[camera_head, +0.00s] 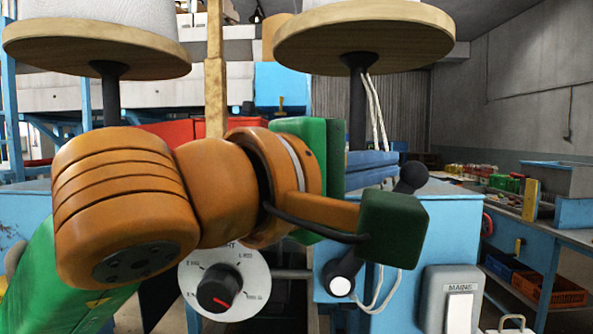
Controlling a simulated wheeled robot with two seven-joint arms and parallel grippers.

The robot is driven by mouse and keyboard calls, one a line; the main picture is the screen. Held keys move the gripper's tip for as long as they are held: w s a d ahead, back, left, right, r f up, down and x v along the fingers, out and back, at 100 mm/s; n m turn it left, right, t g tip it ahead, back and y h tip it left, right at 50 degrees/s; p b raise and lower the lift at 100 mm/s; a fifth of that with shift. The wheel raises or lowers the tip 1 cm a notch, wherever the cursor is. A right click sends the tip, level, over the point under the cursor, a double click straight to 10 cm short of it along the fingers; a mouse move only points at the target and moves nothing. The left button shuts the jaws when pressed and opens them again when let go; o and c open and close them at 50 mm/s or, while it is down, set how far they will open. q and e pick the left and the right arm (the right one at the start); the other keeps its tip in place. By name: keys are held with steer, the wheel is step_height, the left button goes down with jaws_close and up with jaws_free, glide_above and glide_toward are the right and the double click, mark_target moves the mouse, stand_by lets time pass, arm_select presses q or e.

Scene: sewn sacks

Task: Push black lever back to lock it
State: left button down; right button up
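The black lever shows in the head view as a round knob (411,178) at its upper right end and a lower end around a white pivot (340,286) on a blue machine housing. It tilts up to the right, and its middle is hidden behind my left gripper. My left gripper (393,228) comes in from the left on an orange wrist, with a dark green block at its tip in front of the lever. Whether it touches the lever is unclear, and its finger opening cannot be made out. My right gripper is out of view.
A dial with a red-marked black knob (217,289) is below my wrist. A grey MAINS switch (452,297) is at lower right. Two thread cones stand on round wooden discs (364,30) above. A blue workbench (530,245) with crates is at right.

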arm_select(q)
steer(key=shift+s+d+f, duration=0.2)
steer(key=shift+s+d, duration=0.15)
steer(key=shift+d, duration=0.15)
steer(key=shift+w+d+f+b, duration=0.1)
steer(key=shift+d+f+b, duration=0.1)
steer(key=shift+d, duration=0.2)
steer(key=shift+w+d+f+b, duration=0.1)
steer(key=shift+d+b, duration=0.1)
steer(key=shift+d, duration=0.15)
steer(key=shift+r, duration=0.15)
